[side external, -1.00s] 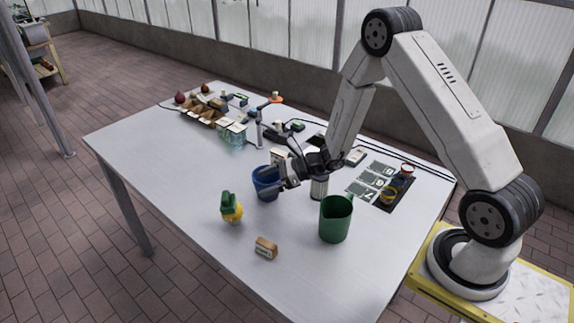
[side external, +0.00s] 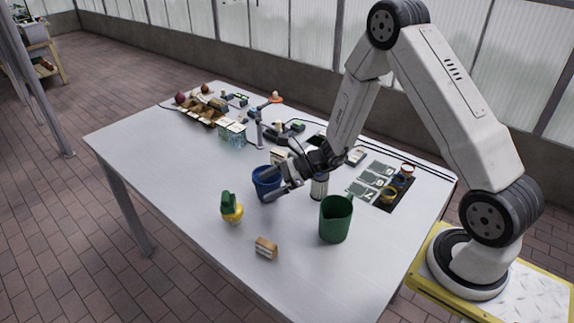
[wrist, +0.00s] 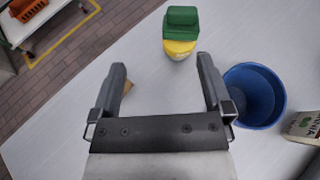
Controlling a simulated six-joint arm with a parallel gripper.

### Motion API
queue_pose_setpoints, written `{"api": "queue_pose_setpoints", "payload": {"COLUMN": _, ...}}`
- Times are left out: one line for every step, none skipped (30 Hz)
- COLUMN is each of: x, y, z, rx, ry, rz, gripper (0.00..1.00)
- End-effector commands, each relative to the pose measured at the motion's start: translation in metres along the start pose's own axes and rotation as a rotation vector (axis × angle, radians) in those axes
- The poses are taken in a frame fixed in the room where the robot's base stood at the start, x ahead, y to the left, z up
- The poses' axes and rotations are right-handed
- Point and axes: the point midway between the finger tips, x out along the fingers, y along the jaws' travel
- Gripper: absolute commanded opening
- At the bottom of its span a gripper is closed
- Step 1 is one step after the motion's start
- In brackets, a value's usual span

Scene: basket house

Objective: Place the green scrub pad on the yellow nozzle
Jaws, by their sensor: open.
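The green scrub pad (side external: 228,199) sits on top of the yellow nozzle (side external: 233,214) on the left part of the table. In the wrist view the green pad (wrist: 182,20) rests on the yellow nozzle (wrist: 179,48), touching it. The nozzle is partly covered by the pad. My gripper (wrist: 161,66) is open, with nothing between its fingers. Both pad and nozzle lie beyond its fingertips in the wrist view. In the side view my gripper (side external: 273,190) is in front of the blue bucket, to the right of the pad and apart from it.
A blue bucket (side external: 264,178) stands just beside my gripper; it also shows in the wrist view (wrist: 252,97). Several items crowd the back. The table's left area is clear.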

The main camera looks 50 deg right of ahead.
Motion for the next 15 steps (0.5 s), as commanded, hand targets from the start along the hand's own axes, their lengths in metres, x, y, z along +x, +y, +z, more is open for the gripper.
{"api": "queue_pose_setpoints", "payload": {"x": -0.001, "y": 0.008, "z": 0.004, "rx": -0.037, "ry": 0.02, "rz": 0.033, "gripper": 1.0}}
{"api": "queue_pose_setpoints", "payload": {"x": -0.001, "y": 0.014, "z": 0.005, "rx": -0.063, "ry": 0.035, "rz": 0.057, "gripper": 1.0}}
{"api": "queue_pose_setpoints", "payload": {"x": -0.003, "y": 0.022, "z": 0.008, "rx": -0.101, "ry": 0.056, "rz": 0.092, "gripper": 1.0}}
{"api": "queue_pose_setpoints", "payload": {"x": -0.004, "y": 0.028, "z": 0.009, "rx": -0.133, "ry": 0.074, "rz": 0.119, "gripper": 1.0}}
{"api": "queue_pose_setpoints", "payload": {"x": -0.005, "y": 0.035, "z": 0.01, "rx": -0.168, "ry": 0.092, "rz": 0.15, "gripper": 1.0}}
{"api": "queue_pose_setpoints", "payload": {"x": -0.008, "y": 0.044, "z": 0.012, "rx": -0.218, "ry": 0.118, "rz": 0.189, "gripper": 1.0}}
{"api": "queue_pose_setpoints", "payload": {"x": -0.01, "y": 0.051, "z": 0.013, "rx": -0.256, "ry": 0.137, "rz": 0.22, "gripper": 1.0}}
{"api": "queue_pose_setpoints", "payload": {"x": -0.013, "y": 0.058, "z": 0.014, "rx": -0.297, "ry": 0.158, "rz": 0.251, "gripper": 1.0}}
{"api": "queue_pose_setpoints", "payload": {"x": -0.016, "y": 0.066, "z": 0.015, "rx": -0.352, "ry": 0.184, "rz": 0.292, "gripper": 1.0}}
{"api": "queue_pose_setpoints", "payload": {"x": -0.019, "y": 0.073, "z": 0.015, "rx": -0.394, "ry": 0.205, "rz": 0.322, "gripper": 1.0}}
{"api": "queue_pose_setpoints", "payload": {"x": -0.022, "y": 0.078, "z": 0.015, "rx": -0.437, "ry": 0.224, "rz": 0.351, "gripper": 1.0}}
{"api": "queue_pose_setpoints", "payload": {"x": -0.027, "y": 0.086, "z": 0.015, "rx": -0.495, "ry": 0.249, "rz": 0.391, "gripper": 1.0}}
{"api": "queue_pose_setpoints", "payload": {"x": -0.03, "y": 0.091, "z": 0.015, "rx": -0.539, "ry": 0.269, "rz": 0.418, "gripper": 1.0}}
{"api": "queue_pose_setpoints", "payload": {"x": -0.034, "y": 0.096, "z": 0.015, "rx": -0.583, "ry": 0.287, "rz": 0.447, "gripper": 1.0}}
{"api": "queue_pose_setpoints", "payload": {"x": -0.04, "y": 0.102, "z": 0.014, "rx": -0.643, "ry": 0.313, "rz": 0.482, "gripper": 1.0}}
